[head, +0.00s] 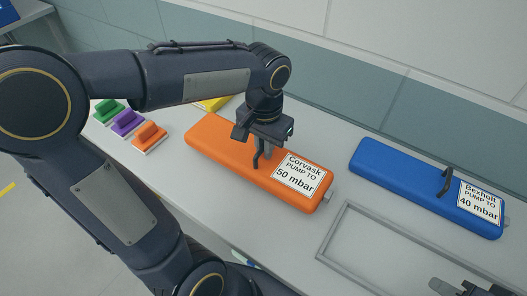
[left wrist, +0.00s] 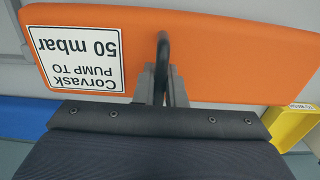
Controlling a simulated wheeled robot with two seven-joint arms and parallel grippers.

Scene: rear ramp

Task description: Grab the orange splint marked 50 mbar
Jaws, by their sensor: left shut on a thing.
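The orange splint (head: 223,142) lies on the grey table in the head view, its white label reading Corvask, pump to 50 mbar. It fills much of the left wrist view (left wrist: 230,55), label upside down there. My left gripper (head: 262,158) comes down from above and is shut on the splint's dark handle, beside the label. In the left wrist view its fingers (left wrist: 162,88) meet at the handle (left wrist: 163,50). Part of the splint's middle is hidden by the gripper in the head view. Part of my right gripper (head: 462,287) shows at the bottom right edge; its jaw state is unclear.
A blue splint (head: 400,180) labelled Bexholt, 40 mbar, lies to the right. A grey rectangular frame (head: 335,232) is marked on the table in front. A yellow item (head: 212,104) is partly hidden behind my arm.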

